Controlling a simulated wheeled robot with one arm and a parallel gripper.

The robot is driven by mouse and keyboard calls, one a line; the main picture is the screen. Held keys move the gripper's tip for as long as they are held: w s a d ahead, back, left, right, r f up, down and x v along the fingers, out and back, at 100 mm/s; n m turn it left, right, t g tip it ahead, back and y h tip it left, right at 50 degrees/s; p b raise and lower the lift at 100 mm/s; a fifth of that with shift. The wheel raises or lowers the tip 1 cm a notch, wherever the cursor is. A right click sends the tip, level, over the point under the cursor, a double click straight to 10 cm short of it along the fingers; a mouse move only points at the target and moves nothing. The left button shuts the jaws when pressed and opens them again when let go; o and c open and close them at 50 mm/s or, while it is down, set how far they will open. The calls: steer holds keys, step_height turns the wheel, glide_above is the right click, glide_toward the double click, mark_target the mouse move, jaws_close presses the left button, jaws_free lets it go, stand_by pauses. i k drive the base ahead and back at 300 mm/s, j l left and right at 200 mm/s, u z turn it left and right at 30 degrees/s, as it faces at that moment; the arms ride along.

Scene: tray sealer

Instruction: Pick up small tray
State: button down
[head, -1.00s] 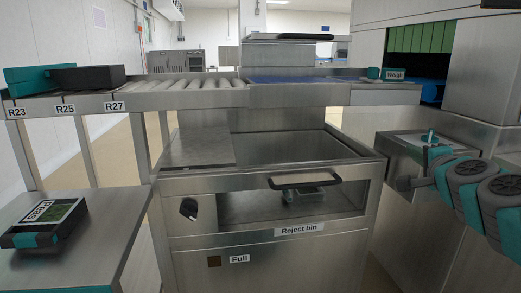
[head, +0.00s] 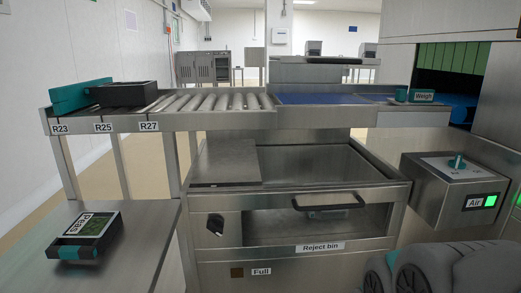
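A small black tray (head: 127,94) sits at the left end of the roller conveyor, above the R25 and R27 labels. A teal tray or block (head: 80,96) lies tilted beside it, touching or nearly touching it. Another small black tray-like item with teal parts and a printed label (head: 88,234) lies on the steel table at lower left. I cannot tell which of these is the small tray meant. My gripper is not in view; only grey and teal links of my arm show at the bottom right, apart from all the trays.
The roller conveyor (head: 213,102) leads right to a blue belt (head: 322,98). Below stands the reject bin (head: 262,227) with a black handle and a dim object behind its window. An Air box (head: 455,185) with a green light stands at right. The steel table (head: 125,270) is mostly bare.

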mark_target(90, 233)
steer(key=u, duration=1.6)
